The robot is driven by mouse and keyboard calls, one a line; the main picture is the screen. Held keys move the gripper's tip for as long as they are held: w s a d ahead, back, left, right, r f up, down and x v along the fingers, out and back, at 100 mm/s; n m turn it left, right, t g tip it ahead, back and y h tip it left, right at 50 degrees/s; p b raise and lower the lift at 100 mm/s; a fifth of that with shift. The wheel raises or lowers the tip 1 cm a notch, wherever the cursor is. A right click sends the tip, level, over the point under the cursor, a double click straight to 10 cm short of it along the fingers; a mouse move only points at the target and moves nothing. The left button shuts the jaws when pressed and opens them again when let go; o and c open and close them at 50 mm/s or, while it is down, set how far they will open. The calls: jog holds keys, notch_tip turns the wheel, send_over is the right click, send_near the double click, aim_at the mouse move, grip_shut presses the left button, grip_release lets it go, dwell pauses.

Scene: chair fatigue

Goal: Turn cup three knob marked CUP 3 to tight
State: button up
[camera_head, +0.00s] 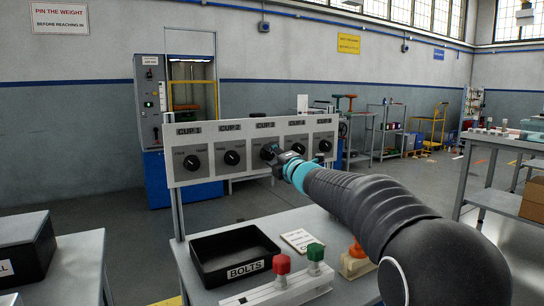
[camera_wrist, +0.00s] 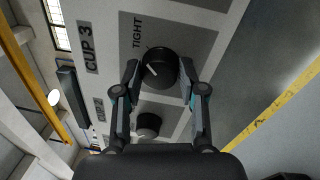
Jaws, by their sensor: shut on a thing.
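The CUP 3 knob (camera_head: 267,151) is a round black knob on a grey panel (camera_head: 173,147) with a row of labelled knobs. In the wrist view the CUP 3 knob (camera_wrist: 161,67) lies between the two fingers of my gripper (camera_wrist: 161,75), which is shut on it. Its white pointer line is on the left of its face; the TIGHT mark (camera_wrist: 138,32) is printed up and left of it. The CUP 3 label (camera_wrist: 89,47) shows farther left. In the head view my gripper (camera_head: 275,155) hides part of the knob and its marks.
The CUP 2 knob (camera_head: 232,158) and CUP 4 knob (camera_head: 298,148) sit close on either side. Below the panel, a table holds a black BOLTS tray (camera_head: 207,275), a white card (camera_head: 302,240), a box with red and green knobs (camera_head: 281,291) and an orange-topped object (camera_head: 356,261).

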dwell(0.5)
jog(key=o, duration=1.1)
jog(key=shift+d, duration=0.1)
jog(key=shift+o, duration=0.2)
jog(key=v, duration=1.2)
